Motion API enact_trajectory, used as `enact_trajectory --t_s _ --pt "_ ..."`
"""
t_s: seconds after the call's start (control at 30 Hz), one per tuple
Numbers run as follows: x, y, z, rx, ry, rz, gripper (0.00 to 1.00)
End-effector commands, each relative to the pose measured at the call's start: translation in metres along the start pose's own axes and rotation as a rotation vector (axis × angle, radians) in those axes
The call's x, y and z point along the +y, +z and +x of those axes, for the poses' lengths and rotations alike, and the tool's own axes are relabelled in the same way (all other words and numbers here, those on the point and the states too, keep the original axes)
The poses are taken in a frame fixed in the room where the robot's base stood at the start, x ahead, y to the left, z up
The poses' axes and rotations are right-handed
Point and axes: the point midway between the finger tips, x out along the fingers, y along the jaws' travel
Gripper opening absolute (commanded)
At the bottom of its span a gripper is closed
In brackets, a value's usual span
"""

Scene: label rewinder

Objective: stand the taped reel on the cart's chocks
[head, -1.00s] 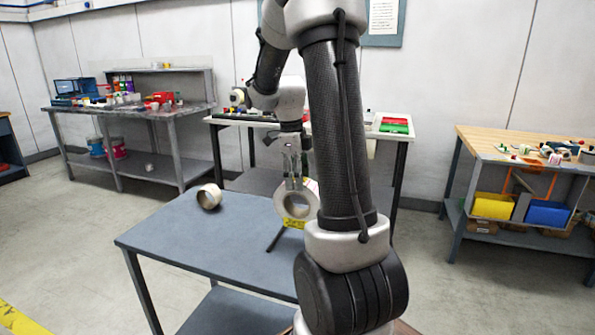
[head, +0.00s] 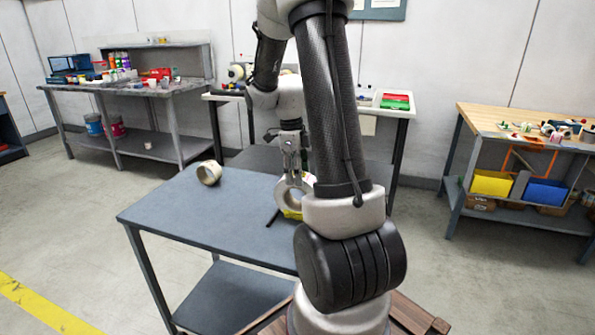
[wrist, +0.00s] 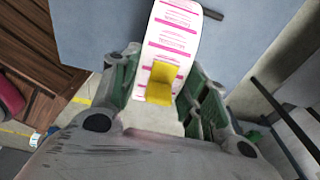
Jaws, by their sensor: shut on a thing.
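The taped reel (head: 281,193) hangs below my gripper (head: 291,172) at the right part of the blue-grey cart (head: 180,216). In the wrist view the reel (wrist: 172,38) shows white labels with pink print and a yellow tape patch (wrist: 161,82). My gripper (wrist: 160,90) has a finger on each side of the reel and is shut on it. In the head view something yellow (head: 293,215) shows at the reel's lower edge; I cannot tell whether it is tape or a chock. My arm hides the right side, and contact with the cart is unclear.
A dark bar (head: 272,217) shows just left of the held reel. A bench (head: 130,85) stands back left, a white table (head: 400,110) behind, and a wooden-topped bench (head: 500,125) right. The cart's front left is clear.

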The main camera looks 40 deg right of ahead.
Motion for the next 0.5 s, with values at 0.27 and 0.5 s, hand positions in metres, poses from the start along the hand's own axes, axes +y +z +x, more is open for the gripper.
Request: enact_trajectory --t_s 0.27,0.5 --pt "-0.0002 0.0001 -0.0004 0.000 -0.001 0.000 0.62" --pt "0.0000 0.0000 -0.0001 0.000 0.000 0.000 0.69"
